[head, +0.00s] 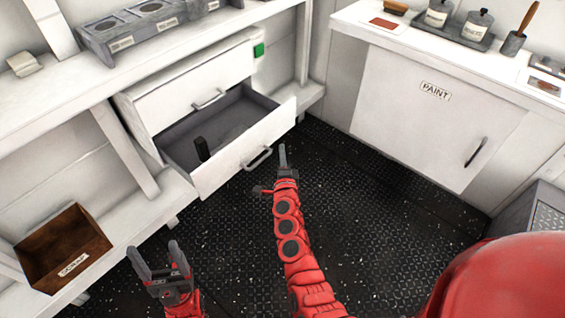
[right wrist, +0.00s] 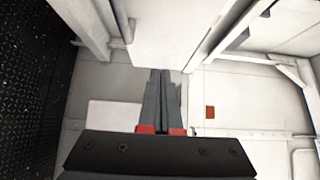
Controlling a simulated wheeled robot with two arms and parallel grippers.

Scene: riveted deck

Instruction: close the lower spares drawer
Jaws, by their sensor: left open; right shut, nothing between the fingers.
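The lower spares drawer (head: 222,167) stands open below the closed upper drawer (head: 180,98). A dark upright object (head: 202,148) is inside it. Its front has a grey bar handle (head: 258,158). My right gripper (head: 283,148) is shut and empty, just right of the handle in the head view; I cannot tell if it touches the front. In the right wrist view its fingers (right wrist: 162,73) are together, with a white panel (right wrist: 172,35) just ahead. My left gripper (head: 155,262) is open and empty, low at the left, apart from the drawer.
A brown open box (head: 65,247) sits on the lower left shelf. A white cabinet marked PAINT (head: 430,120) stands at the right. The dark deck floor (head: 370,215) between is clear.

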